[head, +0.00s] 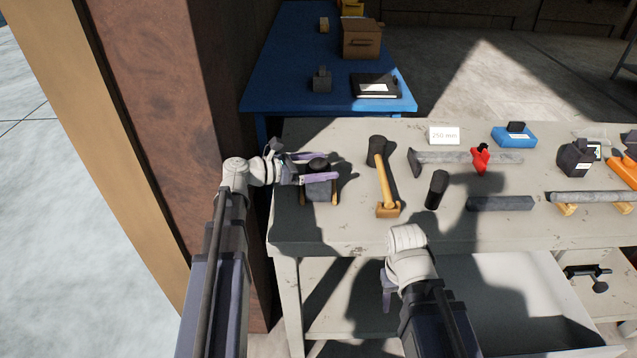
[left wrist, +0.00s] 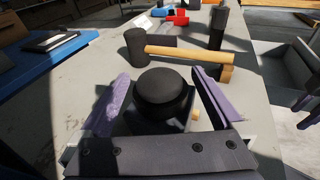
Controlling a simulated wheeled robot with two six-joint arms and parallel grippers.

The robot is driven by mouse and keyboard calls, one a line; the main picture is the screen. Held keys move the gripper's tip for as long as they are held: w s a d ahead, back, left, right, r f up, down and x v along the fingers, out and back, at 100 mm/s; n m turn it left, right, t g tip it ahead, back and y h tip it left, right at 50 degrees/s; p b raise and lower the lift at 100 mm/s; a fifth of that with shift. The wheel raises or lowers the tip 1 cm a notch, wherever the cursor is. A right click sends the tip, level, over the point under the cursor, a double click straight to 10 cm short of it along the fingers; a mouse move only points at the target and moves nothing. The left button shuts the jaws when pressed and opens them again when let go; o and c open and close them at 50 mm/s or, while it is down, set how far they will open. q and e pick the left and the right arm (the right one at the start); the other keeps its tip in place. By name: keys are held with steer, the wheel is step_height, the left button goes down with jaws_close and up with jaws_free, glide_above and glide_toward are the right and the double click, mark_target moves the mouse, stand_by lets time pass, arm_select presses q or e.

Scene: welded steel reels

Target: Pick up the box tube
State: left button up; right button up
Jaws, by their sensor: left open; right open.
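My left gripper (head: 314,167) is open, its purple fingers on either side of a dark block with a round black top (head: 318,188) at the bench's left end. The left wrist view shows that black top (left wrist: 163,92) between the spread fingers, with a gap on each side. Wooden pegs show beside the block. I cannot tell for sure which piece is the box tube; a short dark square bar (head: 500,203) lies on the bench right of centre. My right gripper (head: 387,288) is open and empty in front of the bench edge, partly hidden by its wrist.
A long bar (head: 448,158) carries a red clamp (head: 481,158). Another bar (head: 592,197) rests on wooden supports. A blue table (head: 290,70) is behind; a rusty column (head: 165,120) stands left.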

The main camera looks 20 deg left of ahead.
arm_select(q)
steer(key=shift+x, duration=1.25)
steer(key=shift+c, duration=0.2)
jaws_close()
